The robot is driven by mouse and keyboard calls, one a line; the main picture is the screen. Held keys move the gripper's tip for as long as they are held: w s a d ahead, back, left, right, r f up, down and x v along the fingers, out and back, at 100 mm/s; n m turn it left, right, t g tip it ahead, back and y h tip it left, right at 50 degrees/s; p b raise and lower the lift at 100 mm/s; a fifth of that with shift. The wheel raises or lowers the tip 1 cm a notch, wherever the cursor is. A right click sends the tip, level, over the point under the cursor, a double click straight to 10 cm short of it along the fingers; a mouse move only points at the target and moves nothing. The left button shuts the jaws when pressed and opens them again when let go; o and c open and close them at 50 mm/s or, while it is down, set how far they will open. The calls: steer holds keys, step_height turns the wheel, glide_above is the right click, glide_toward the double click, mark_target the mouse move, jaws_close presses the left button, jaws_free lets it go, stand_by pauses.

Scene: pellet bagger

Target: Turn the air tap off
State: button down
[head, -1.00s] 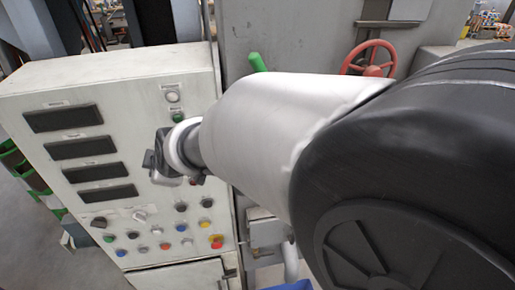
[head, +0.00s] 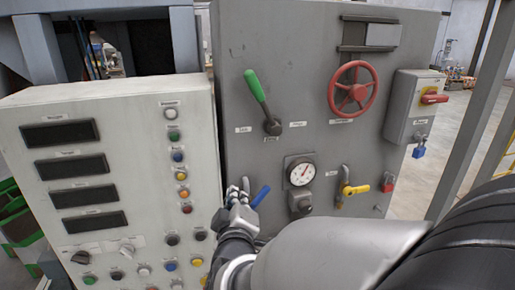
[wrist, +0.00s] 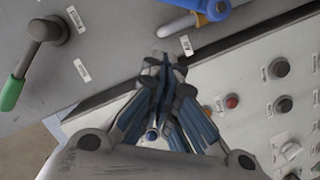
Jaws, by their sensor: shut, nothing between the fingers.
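A tap with a blue lever (head: 260,196) is on the grey cabinet, low, left of the gauge. The wrist view shows its blue handle (wrist: 214,10), brass-coloured part and a small label at the top edge. A second tap with a yellow lever (head: 356,189) is on the right of the gauge. I cannot read which label says air. My gripper (head: 240,188) is shut and empty, just left of the blue lever in the head view. In the wrist view my gripper (wrist: 164,66) is apart from the blue handle. The blue tap's body is partly hidden behind my gripper.
A green-handled lever (head: 256,92), red handwheel (head: 353,89), gauge (head: 300,172) and red switch (head: 433,98) are on the cabinet. The white control panel (head: 142,120) with displays and buttons stands close on the left. Open floor shows at the right.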

mark_target(258, 200)
steer(key=w+f, duration=0.1)
steer(key=w+d+b, duration=0.1)
steer(key=w, duration=0.1)
steer(key=w+d+f, duration=0.1)
steer(key=w, duration=0.1)
steer(key=shift+d+f+b, duration=0.1)
steer(key=shift+f+b, duration=0.25)
steer(key=shift+b, duration=0.05)
steer(key=shift+w+d+f, duration=0.15)
steer(key=shift+d+f, duration=0.05)
steer(key=shift+d, duration=0.05)
steer(key=shift+a, duration=0.1)
